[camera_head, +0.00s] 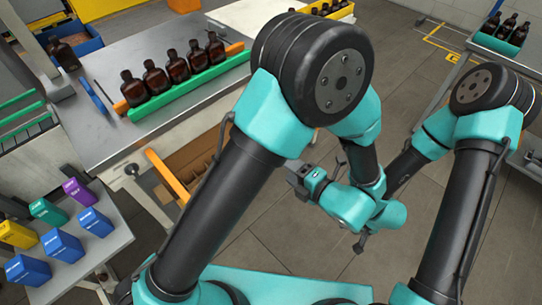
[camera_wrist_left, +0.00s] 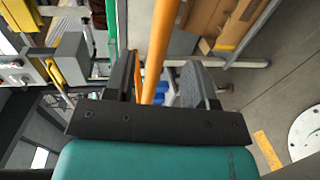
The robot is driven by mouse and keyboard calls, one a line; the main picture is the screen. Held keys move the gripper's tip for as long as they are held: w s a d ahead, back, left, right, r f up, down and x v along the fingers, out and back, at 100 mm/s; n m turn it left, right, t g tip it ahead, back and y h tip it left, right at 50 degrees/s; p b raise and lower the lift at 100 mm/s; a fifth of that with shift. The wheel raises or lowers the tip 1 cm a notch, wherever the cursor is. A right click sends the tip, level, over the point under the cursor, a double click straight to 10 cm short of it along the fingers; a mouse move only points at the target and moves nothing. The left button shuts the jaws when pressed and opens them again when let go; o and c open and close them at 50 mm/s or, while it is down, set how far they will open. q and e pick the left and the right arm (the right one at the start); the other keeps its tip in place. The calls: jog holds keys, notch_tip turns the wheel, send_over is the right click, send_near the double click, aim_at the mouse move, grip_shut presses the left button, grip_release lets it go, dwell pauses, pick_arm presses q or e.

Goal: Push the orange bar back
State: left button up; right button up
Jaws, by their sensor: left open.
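An orange bar (camera_head: 168,178) slants beside the front edge of the grey table in the head view. In the left wrist view the orange bar (camera_wrist_left: 160,45) runs down the picture and shows in the gap between my fingers. My left gripper (camera_head: 298,179) is open and empty. In the head view it is well to the right of the bar, apart from it. In the left wrist view its two dark fingers (camera_wrist_left: 160,82) are spread. What seems to be my right gripper (camera_head: 361,243) shows only small and dark below the wrists; its jaws are unclear.
Several amber bottles (camera_head: 155,78) stand along a green strip (camera_head: 190,92) on the grey table (camera_head: 110,135). Cardboard boxes (camera_head: 190,160) sit below the table edge. A side table at lower left holds several coloured boxes (camera_head: 60,244). Bare floor (camera_head: 270,225) lies around my left gripper.

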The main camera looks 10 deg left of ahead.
pick_arm(q)
jog(key=x, duration=0.8)
jog(key=shift+w+a, duration=0.15)
jog(key=shift+a, duration=0.05)
jog(key=shift+f, duration=0.1)
grip_shut()
